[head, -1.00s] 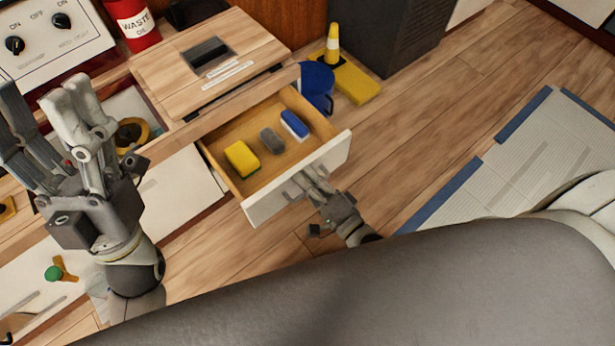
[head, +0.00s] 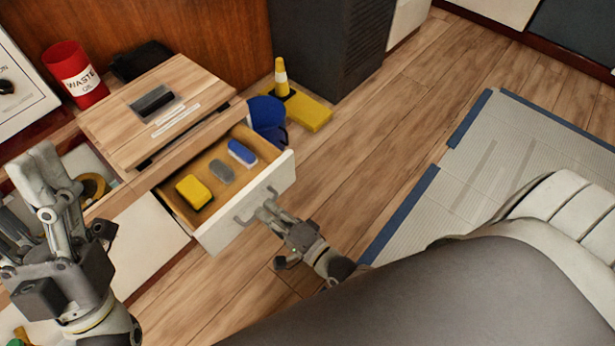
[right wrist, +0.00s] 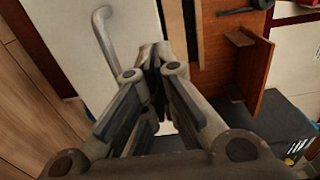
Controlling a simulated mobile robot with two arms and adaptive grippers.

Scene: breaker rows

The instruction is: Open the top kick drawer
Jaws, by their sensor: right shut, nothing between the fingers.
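The drawer (head: 245,210) with a white front is pulled out from under a wooden top, its inside in plain view. A yellow sponge (head: 194,192), a grey block (head: 221,171) and a blue-and-white block (head: 242,152) lie in it. Its bar handle (head: 240,220) is on the front; in the right wrist view the handle (right wrist: 106,38) lies left of the fingertips. My right gripper (head: 264,212) is shut and empty, close in front of the handle. In the right wrist view its fingertips (right wrist: 154,58) are together. My left gripper (head: 25,195) is open and empty at the left, partly cut off.
A red waste bin (head: 75,75) stands behind the wooden top (head: 110,130). A blue-edged grey mat (head: 480,180) lies right. Wooden floor between is clear.

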